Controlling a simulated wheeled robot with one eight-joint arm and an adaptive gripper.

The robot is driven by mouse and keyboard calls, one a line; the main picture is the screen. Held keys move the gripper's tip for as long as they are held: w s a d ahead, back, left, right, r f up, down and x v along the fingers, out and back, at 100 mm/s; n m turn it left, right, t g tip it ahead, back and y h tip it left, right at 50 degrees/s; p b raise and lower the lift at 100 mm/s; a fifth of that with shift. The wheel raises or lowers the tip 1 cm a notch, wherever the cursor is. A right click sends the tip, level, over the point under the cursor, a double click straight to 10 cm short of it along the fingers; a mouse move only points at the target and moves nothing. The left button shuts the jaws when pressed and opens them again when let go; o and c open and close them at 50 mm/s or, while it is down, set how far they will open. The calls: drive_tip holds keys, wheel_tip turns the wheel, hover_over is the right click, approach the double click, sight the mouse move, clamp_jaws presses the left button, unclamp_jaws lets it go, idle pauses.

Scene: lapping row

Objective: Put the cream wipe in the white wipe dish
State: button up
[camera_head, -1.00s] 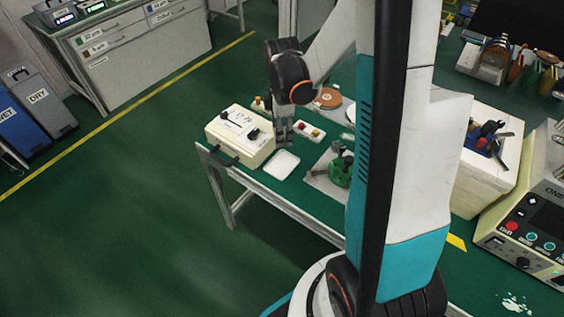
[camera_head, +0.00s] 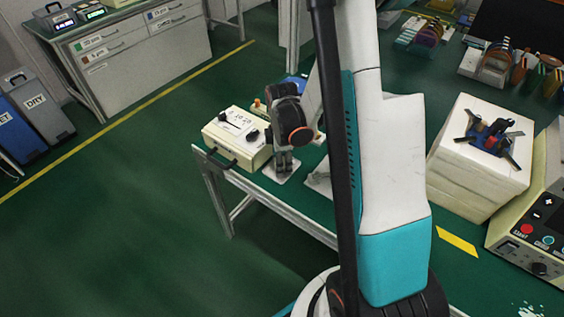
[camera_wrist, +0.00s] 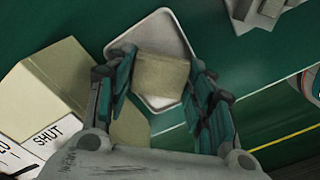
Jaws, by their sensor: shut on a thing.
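The cream wipe (camera_wrist: 161,77) is a small pale block between the two fingers of my gripper (camera_wrist: 160,90) in the wrist view, and the fingers are shut on it. The white wipe dish (camera_wrist: 150,30) is a shallow, rounded square tray directly behind the wipe in that view. The wipe overlaps the dish's middle; I cannot tell whether it touches the bottom. In the head view my gripper (camera_head: 284,165) points down over the dish (camera_head: 277,180), which is mostly covered by the fingers. The wipe is hidden there.
A cream box with knobs (camera_head: 237,138) stands close to the left of my gripper, with a handle at the table's edge. A grey plate (camera_head: 318,180) lies to the right, partly behind my arm. A white block with a dark fixture (camera_head: 480,165) stands farther right.

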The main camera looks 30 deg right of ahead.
drive_tip(key=shift+s+f+b, duration=0.1)
drive_tip(key=shift+f+b, duration=0.2)
drive_tip(key=shift+b, duration=0.15)
drive_tip(key=shift+c, duration=0.3)
drive_tip(key=o, duration=0.9)
drive_tip(key=shift+c, duration=0.2)
drive_tip(key=shift+o, duration=1.1)
drive_tip(key=shift+f, duration=0.1)
wheel_tip(320, 180, up, 13)
drive_tip(key=p, duration=0.5)
